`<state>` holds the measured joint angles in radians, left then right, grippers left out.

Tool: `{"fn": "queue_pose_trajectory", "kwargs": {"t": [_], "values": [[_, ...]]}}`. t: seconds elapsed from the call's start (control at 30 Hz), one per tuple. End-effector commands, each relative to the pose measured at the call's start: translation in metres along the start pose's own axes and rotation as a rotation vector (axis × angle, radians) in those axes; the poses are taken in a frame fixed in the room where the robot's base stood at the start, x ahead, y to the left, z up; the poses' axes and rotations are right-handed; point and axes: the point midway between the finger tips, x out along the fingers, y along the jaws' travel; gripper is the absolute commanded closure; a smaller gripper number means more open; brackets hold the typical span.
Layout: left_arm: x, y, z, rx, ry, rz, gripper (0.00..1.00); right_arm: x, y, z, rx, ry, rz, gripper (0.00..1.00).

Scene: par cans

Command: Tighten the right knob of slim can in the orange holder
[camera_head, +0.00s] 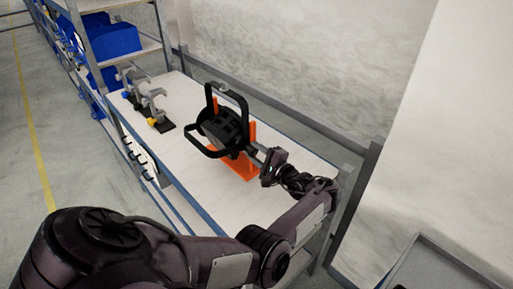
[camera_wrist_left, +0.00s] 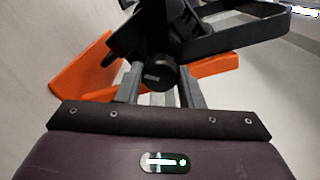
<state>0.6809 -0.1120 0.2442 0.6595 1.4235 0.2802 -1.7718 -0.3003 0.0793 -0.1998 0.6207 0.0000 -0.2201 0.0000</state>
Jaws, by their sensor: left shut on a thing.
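The slim can (camera_head: 222,130) is black, with two black yoke handles, and sits in the orange holder (camera_head: 232,169) on the white table. In the left wrist view the dark can body (camera_wrist_left: 165,35) rises above the orange holder (camera_wrist_left: 205,64). A round black knob (camera_wrist_left: 162,73) on the can's near side lies between the two grey fingers. My left gripper (camera_head: 258,154) reaches the can from the right and is shut on this knob. The fingertips are partly hidden behind the knob in the wrist view. My right gripper is not in view.
Grey clamps on dark bases (camera_head: 152,105) stand at the table's far left end. A metal shelf with blue bins (camera_head: 118,40) stands beyond. The white tabletop (camera_head: 190,172) is bare left of the holder. A grey tray (camera_head: 432,268) shows at lower right.

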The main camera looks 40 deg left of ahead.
Motion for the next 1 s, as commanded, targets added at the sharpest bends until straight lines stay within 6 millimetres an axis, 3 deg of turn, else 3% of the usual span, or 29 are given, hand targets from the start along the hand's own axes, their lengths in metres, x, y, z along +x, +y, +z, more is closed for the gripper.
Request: {"fn": "queue_pose_trajectory", "kwargs": {"t": [0.5, 0.53, 0.67, 1.0], "values": [[0.0001, 0.0012, 0.0001, 0.020, 0.000, 0.001, 0.89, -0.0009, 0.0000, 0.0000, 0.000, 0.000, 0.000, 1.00], [0.0001, 0.0012, 0.0001, 0.020, 0.000, 0.001, 0.64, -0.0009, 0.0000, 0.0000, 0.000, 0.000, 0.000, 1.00], [0.0001, 0.0010, 0.0001, 0.019, 0.000, 0.001, 0.47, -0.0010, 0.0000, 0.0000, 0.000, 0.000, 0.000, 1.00], [0.0001, -0.0023, 0.0010, 0.017, 0.000, 0.000, 0.44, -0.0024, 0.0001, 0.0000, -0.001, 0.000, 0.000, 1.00]]}}
